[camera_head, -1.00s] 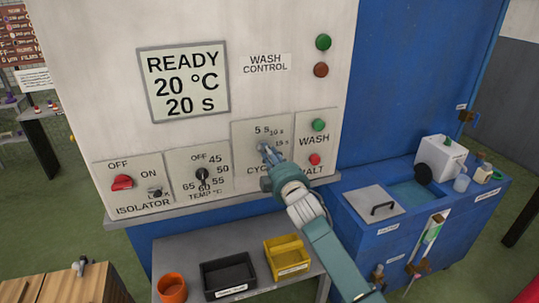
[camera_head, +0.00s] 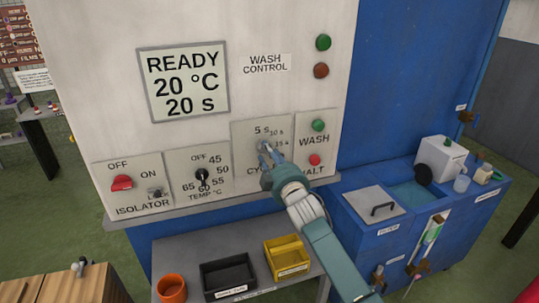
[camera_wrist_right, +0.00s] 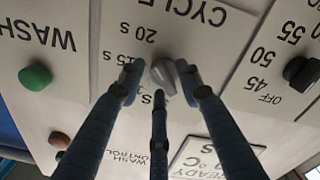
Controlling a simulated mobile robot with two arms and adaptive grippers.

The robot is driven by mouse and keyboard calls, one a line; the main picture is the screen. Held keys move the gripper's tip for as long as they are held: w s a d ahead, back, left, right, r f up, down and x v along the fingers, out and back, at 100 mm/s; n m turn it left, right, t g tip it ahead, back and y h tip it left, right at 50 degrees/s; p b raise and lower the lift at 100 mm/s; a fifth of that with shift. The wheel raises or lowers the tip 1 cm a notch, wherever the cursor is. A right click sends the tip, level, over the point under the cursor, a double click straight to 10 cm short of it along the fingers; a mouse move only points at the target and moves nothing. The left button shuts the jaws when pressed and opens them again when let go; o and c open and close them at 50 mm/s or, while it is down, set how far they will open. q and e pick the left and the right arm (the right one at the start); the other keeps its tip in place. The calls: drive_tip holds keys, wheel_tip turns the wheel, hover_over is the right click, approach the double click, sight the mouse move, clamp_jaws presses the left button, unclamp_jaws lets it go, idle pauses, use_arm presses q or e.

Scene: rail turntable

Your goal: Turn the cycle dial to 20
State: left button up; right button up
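The cycle dial is a small grey knob on the white panel, mostly behind my right gripper (camera_head: 267,160) in the head view. In the right wrist view the cycle dial (camera_wrist_right: 165,75) shows among the three fingers, below the upside-down 20 s mark. My right gripper (camera_wrist_right: 160,79) is open around the dial, with a gap at the left finger; the right finger overlaps the knob's edge, and I cannot tell if it touches. The pointer direction is unclear. The display (camera_head: 184,82) reads READY, 20 °C, 20 S. My left gripper is not in view.
The temperature dial (camera_head: 202,175) and red isolator switch (camera_head: 122,182) sit left of the cycle plate. The green wash button (camera_head: 318,125) and red halt button (camera_head: 314,159) are close on the right. Black (camera_head: 228,276) and yellow (camera_head: 287,257) bins stand below.

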drive_tip(key=shift+s, duration=0.1)
drive_tip(key=v, duration=1.2)
drive_tip(key=s+d+f+m+g+h+b, duration=0.1)
drive_tip(key=s+d+f+m+g, duration=0.1)
drive_tip(key=f, duration=1.1)
drive_tip(key=s+d+f+m+g+h+b, duration=0.1)
drive_tip(key=d+f+g, duration=0.15)
drive_tip(key=f, duration=1.05)
drive_tip(key=s+d+f+m+g+h, duration=0.1)
drive_tip(key=s+d+f, duration=0.1)
drive_tip(key=s+f, duration=0.35)
drive_tip(key=s+d+f+m+g+b, duration=0.1)
drive_tip(key=s+d+f, duration=0.15)
drive_tip(key=f, duration=0.65)
drive_tip(key=s+d+f+g+h, duration=0.1)
drive_tip(key=s+f, duration=0.3)
drive_tip(key=f, duration=0.3)
drive_tip(key=s+d+f+m+g+h+b, duration=0.1)
drive_tip(key=s+d+f+m+g, duration=0.15)
drive_tip(key=s+f, duration=1.05)
drive_tip(key=s+d+f+m+g+b, duration=0.15)
drive_tip(key=s+d+f+g, duration=0.25)
drive_tip(key=s+f, duration=0.95)
drive_tip(key=s+d+m+g, duration=0.1)
drive_tip(key=s+d+g, duration=0.1)
drive_tip(key=s, duration=1.8)
drive_tip(key=shift+d+f+h+b, duration=0.25)
drive_tip(key=shift+d+h+b, duration=0.05)
drive_tip(key=shift+b, duration=0.15)
